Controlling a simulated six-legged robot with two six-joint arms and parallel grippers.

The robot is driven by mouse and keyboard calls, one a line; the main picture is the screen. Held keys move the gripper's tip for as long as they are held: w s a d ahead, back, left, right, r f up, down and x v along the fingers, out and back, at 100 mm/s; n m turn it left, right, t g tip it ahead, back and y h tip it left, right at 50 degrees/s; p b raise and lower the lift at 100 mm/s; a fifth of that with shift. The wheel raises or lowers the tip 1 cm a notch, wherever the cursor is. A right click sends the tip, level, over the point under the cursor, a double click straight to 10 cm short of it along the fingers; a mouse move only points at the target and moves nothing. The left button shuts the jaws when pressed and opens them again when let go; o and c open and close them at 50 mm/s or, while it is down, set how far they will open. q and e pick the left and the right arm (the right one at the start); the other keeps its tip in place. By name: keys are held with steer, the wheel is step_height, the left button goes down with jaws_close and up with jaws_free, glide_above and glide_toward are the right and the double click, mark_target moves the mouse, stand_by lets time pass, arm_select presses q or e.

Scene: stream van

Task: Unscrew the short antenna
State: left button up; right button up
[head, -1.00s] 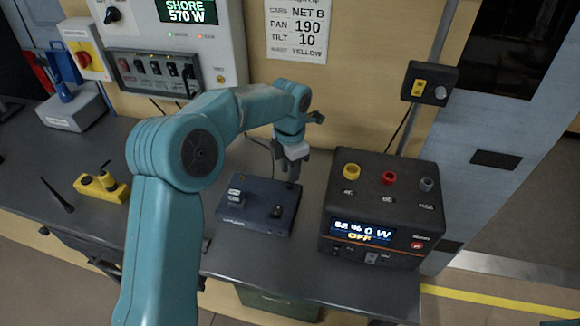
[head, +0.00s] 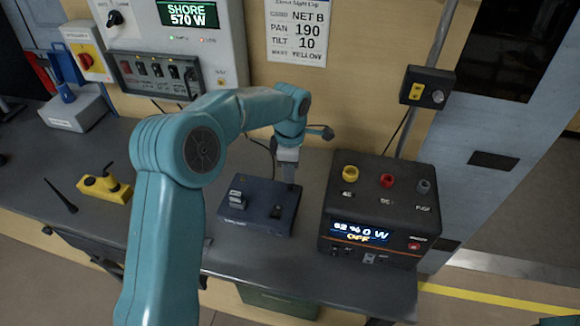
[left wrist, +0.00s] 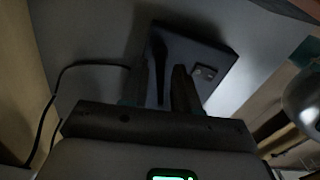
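The blue-grey box (head: 250,222) lies on the workbench, with a small connector block (head: 236,197) and a small dark switch (head: 277,211) on top. My left gripper (head: 290,183) points down over the box's back right corner. In the left wrist view, its two dark fingers (left wrist: 171,82) stand apart with a narrow gap, the box (left wrist: 215,58) beyond them. A thin black tapered antenna (head: 60,196) lies on the bench at the far left. My right gripper is not in view.
A black power unit (head: 378,212) with a lit display stands close right of the box. A yellow tool (head: 104,187) lies on the left of the bench (head: 300,262). A switch panel (head: 155,72) and a paper card (head: 297,32) are on the back wall.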

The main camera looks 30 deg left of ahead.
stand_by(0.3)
arm_select(q)
steer(key=shift+m+p, duration=0.35)
steer(key=shift+m, duration=1.75)
steer(key=shift+m+p, duration=0.4)
steer(key=shift+m, duration=1.6)
